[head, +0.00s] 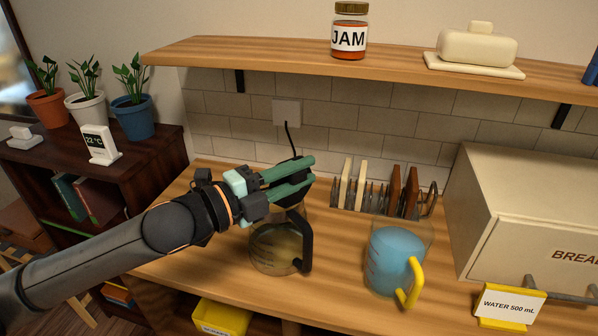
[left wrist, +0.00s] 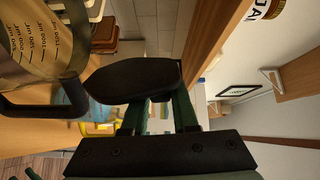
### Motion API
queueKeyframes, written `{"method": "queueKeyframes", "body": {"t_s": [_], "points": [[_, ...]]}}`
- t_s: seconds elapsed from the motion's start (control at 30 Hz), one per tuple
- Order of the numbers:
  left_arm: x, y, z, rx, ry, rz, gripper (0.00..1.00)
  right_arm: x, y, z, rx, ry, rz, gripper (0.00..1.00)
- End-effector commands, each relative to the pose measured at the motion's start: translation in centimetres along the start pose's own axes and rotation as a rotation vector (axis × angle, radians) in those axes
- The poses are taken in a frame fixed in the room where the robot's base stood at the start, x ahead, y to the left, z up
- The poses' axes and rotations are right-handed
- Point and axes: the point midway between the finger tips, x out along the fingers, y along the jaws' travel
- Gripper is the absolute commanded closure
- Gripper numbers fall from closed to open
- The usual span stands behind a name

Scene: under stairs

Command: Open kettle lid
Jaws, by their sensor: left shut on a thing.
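The kettle (head: 272,250) is a clear glass jug with a black handle, standing on the wooden counter; its marked glass also shows in the left wrist view (left wrist: 42,38). The black kettle lid (left wrist: 135,82) stands tilted up above the kettle's rim. My left gripper (head: 306,172) is above the kettle with its green fingers shut on the lid; the fingers also show in the left wrist view (left wrist: 159,108). In the head view the fingers cover much of the lid and the kettle's top. My right gripper is not in view.
A blue-filled jug (head: 392,262) with a yellow handle stands right of the kettle. Behind it is a toast rack (head: 376,195). A bread box (head: 535,215) and a water sign (head: 508,305) are at right. A wooden shelf (head: 390,62) overhangs the counter.

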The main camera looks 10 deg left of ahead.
Motion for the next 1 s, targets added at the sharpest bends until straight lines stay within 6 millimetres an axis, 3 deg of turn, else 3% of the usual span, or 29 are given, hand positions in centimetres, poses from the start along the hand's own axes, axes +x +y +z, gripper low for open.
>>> {"method": "queueKeyframes", "body": {"t_s": [0.03,0.07,0.3,0.67,1.0], "points": [[0.0,0.0,0.0,-0.001,0.001,-0.001,1.00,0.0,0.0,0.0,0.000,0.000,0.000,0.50],[0.0,0.0,0.0,-0.001,0.001,-0.001,0.71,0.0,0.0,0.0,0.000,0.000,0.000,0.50],[0.0,0.0,0.0,-0.002,0.000,0.000,0.44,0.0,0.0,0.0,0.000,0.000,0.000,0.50],[-0.4,0.1,0.1,-0.002,-0.001,0.000,0.43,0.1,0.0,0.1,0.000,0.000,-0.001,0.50],[-5.1,0.5,0.1,0.001,-0.002,0.005,0.43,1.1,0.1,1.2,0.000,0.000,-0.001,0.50]]}}
